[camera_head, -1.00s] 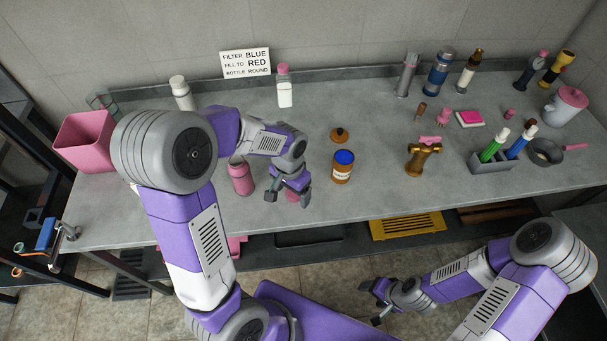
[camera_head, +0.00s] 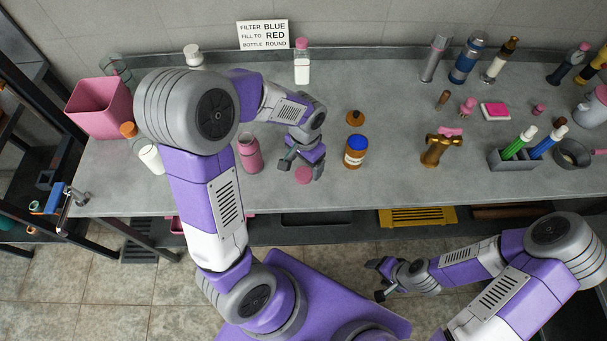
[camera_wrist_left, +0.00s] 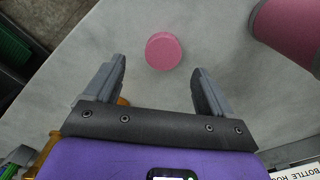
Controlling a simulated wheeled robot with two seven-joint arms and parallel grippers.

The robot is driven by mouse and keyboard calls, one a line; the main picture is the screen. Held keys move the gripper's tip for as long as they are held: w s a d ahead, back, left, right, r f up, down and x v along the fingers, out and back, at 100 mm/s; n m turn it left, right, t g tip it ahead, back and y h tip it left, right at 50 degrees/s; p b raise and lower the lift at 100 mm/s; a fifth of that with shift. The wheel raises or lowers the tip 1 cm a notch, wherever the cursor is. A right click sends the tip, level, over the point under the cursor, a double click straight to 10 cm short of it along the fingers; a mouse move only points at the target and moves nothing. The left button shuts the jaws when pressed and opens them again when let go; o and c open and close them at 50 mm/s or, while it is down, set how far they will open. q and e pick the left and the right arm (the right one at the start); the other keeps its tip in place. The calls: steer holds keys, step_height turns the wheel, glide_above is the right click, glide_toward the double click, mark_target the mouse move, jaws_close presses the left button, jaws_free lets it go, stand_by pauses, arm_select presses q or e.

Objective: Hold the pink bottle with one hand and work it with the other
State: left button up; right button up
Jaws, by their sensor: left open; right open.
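The pink bottle (camera_head: 249,155) stands upright on the counter, left of my left gripper. Its side also shows at the top right of the left wrist view (camera_wrist_left: 288,28). A round pink disc (camera_head: 303,174), like a cap, lies on the counter below my left gripper (camera_head: 301,168). In the left wrist view the disc (camera_wrist_left: 163,51) shows just beyond the gap between the open, empty fingers (camera_wrist_left: 160,68). My left gripper is apart from the bottle. My right gripper (camera_head: 379,280) is open and empty in front of the counter, low over the floor.
An amber jar with a blue lid (camera_head: 355,152) stands right of my left gripper. A white bottle with an orange cap (camera_head: 148,152) and a pink bin (camera_head: 98,108) are at the left. A brass fitting (camera_head: 436,150) and a pen holder (camera_head: 512,160) stand further right. Counter between jar and fitting is clear.

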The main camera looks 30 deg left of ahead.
mark_target(303, 174)
arm_select(q)
steer(key=f, duration=0.1)
steer(key=f+b, duration=0.1)
steer(key=f, duration=0.1)
steer(key=f+b, duration=0.1)
steer(key=f, duration=0.1)
steer(key=shift+a+f, duration=0.15)
steer(key=shift+a, duration=0.1)
steer(key=c, duration=1.1)
